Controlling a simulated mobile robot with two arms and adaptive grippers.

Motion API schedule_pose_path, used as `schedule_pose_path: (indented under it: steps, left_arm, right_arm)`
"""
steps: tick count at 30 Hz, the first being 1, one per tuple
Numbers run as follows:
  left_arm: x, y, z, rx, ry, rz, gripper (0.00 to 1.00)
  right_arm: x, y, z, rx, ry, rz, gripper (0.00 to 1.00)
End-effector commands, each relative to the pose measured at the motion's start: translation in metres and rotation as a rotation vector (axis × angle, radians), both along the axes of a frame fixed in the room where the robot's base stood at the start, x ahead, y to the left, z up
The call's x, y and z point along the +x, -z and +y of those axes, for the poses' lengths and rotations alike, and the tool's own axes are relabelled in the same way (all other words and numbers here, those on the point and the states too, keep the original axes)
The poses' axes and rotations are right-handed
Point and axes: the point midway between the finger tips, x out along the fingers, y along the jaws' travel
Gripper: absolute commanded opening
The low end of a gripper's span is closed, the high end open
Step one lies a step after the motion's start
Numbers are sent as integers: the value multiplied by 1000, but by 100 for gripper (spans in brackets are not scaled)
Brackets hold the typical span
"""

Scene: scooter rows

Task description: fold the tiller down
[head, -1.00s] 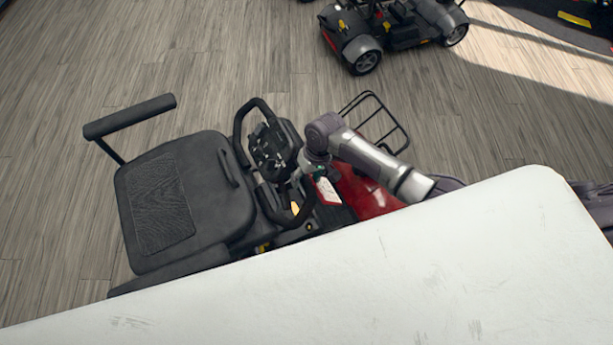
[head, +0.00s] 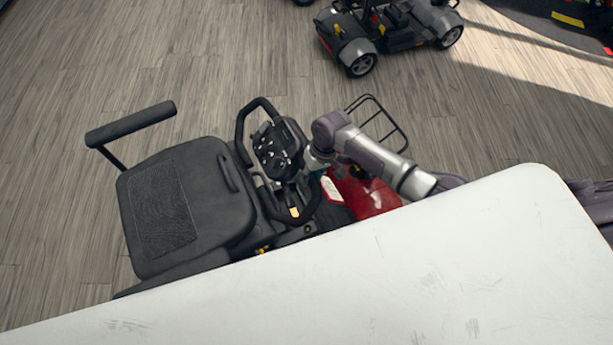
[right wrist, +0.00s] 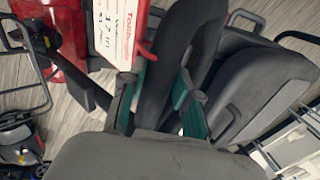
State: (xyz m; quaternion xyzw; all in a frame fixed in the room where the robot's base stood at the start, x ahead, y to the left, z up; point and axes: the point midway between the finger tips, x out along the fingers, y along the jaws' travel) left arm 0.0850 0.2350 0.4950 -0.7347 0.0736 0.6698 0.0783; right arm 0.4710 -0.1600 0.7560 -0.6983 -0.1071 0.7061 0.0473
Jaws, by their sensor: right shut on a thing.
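The scooter's black tiller (head: 278,148), with its control console and looped handlebar, stands in front of the seat in the head view. My right gripper (head: 308,170) reaches it from the right, below the console. In the right wrist view the gripper's green-lined fingers (right wrist: 160,105) lie on both sides of a black bar of the tiller (right wrist: 168,65) and are shut on it. The exact grip point is partly hidden in the head view. My left gripper is not in view.
The scooter's dark seat (head: 180,200) with a raised armrest (head: 130,120) is left of the tiller. A red front body (head: 362,192) and wire basket (head: 385,120) are right. A tag (right wrist: 112,28) hangs close to my fingers. Another scooter (head: 385,35) stands beyond clear floor.

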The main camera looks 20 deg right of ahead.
Motion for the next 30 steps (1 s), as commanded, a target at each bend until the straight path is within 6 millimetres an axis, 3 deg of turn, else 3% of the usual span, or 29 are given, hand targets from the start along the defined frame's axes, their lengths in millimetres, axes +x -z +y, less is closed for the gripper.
schedule_pose_path:
  steps: [5, 6, 10, 24, 30]
  left_arm:
    - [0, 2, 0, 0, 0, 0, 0]
    - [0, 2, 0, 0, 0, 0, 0]
    - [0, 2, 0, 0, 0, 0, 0]
    - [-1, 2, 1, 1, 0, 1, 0]
    - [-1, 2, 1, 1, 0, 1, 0]
  right_arm:
    - [2, 1, 0, -1, -2, -6, 0]
    - [2, 1, 0, -1, -2, -6, 34]
    - [1, 1, 0, -1, -1, -4, 56]
    - [0, 0, 0, 0, -2, -2, 57]
    - [2, -22, -5, 2, -1, -6, 57]
